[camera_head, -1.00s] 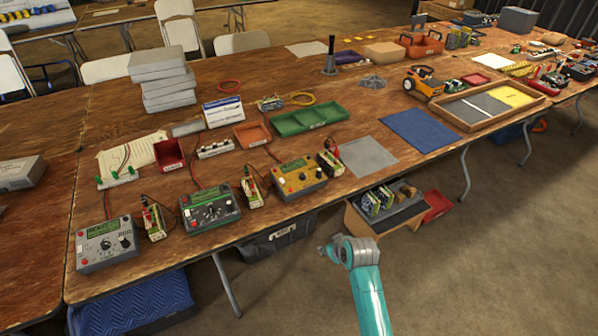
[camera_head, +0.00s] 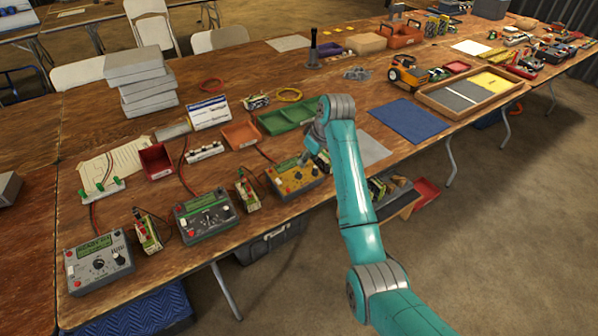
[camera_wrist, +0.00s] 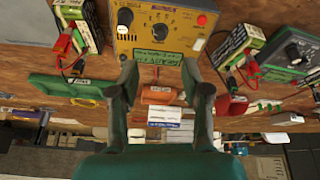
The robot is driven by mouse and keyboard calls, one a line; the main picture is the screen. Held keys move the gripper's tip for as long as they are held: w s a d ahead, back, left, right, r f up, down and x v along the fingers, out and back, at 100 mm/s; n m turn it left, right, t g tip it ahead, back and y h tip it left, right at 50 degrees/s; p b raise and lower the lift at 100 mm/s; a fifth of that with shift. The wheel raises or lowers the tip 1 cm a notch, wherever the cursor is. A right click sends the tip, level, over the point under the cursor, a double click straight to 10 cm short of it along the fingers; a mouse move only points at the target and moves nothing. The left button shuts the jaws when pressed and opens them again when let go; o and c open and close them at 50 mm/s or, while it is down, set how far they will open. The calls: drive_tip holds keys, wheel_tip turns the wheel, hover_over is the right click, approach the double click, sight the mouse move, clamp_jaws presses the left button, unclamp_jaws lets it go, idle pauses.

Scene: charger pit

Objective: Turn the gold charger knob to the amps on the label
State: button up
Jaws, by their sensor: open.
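The gold charger (camera_head: 288,184) stands near the table's front edge; my arm partly covers it in the head view. In the wrist view its yellow face (camera_wrist: 180,43) appears upside down, with a green panel (camera_wrist: 158,58) whose writing I cannot read. A black knob (camera_wrist: 125,16) shows at its left, dark dial marks in the middle and a red button (camera_wrist: 202,20) at the right. The face runs past the top edge. My gripper (camera_wrist: 157,68) is open and empty above the charger, fingers apart. In the head view my gripper (camera_head: 312,150) is at the charger's far right.
A green charger (camera_head: 206,214) and a grey charger (camera_head: 98,264) stand to the left. Battery packs (camera_head: 247,191) with red clips stand close beside the gold charger. Red, orange and green trays (camera_head: 285,119) lie behind. A blue mat (camera_head: 408,120) lies right.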

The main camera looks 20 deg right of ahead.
sight(299, 174)
drive_tip(key=x, duration=1)
drive_tip(key=shift+f, duration=0.15)
clamp_jaws()
